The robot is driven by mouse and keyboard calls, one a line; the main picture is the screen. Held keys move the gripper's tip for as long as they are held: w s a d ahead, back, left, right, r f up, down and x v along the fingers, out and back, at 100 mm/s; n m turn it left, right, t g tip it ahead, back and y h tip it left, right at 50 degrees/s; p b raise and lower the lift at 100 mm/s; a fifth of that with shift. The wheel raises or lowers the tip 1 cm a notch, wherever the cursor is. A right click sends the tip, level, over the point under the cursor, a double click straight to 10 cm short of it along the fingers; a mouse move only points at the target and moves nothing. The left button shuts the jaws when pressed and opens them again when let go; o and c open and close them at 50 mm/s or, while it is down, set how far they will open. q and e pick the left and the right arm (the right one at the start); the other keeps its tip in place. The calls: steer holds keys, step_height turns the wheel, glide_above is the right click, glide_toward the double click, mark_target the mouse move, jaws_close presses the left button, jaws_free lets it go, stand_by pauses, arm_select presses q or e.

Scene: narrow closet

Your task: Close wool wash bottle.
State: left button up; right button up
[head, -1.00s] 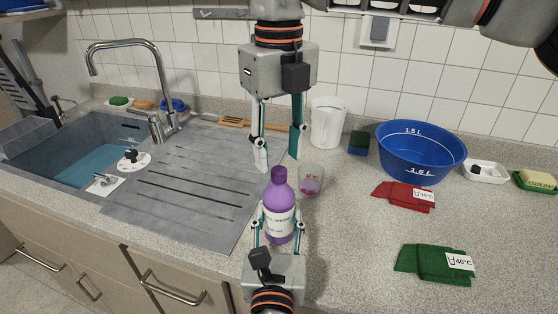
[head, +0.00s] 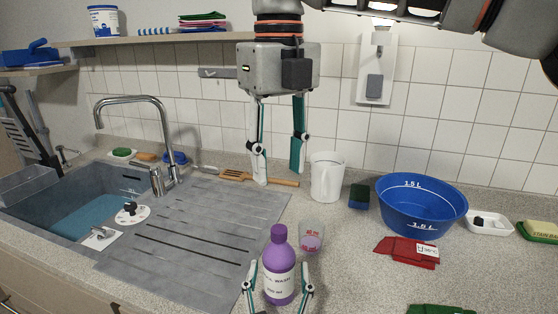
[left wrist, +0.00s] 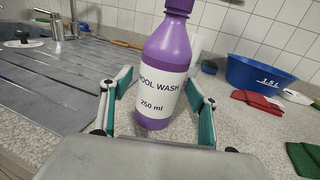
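The purple wool wash bottle (head: 278,275) stands upright on the counter, its label facing me. A purple cap (head: 279,234) sits on its neck; how tightly it is screwed I cannot tell. The bottle also shows in the left wrist view (left wrist: 165,70), its top cut off. My left gripper (head: 278,268) is open, its fingers low on either side of the bottle with gaps beside it. My right gripper (head: 280,178) is open and empty, pointing down well above the cap.
Behind are a white jug (head: 327,177), a sponge (head: 359,196) and a blue basin (head: 421,206). A red cloth (head: 407,252) lies right. The sink's drainboard (head: 200,225) is clear on the left.

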arm_select(q)
steer(key=shift+s, duration=0.1)
steer(key=s, duration=1.1)
steer(key=shift+s+a, duration=0.35)
steer(key=shift+s, duration=0.05)
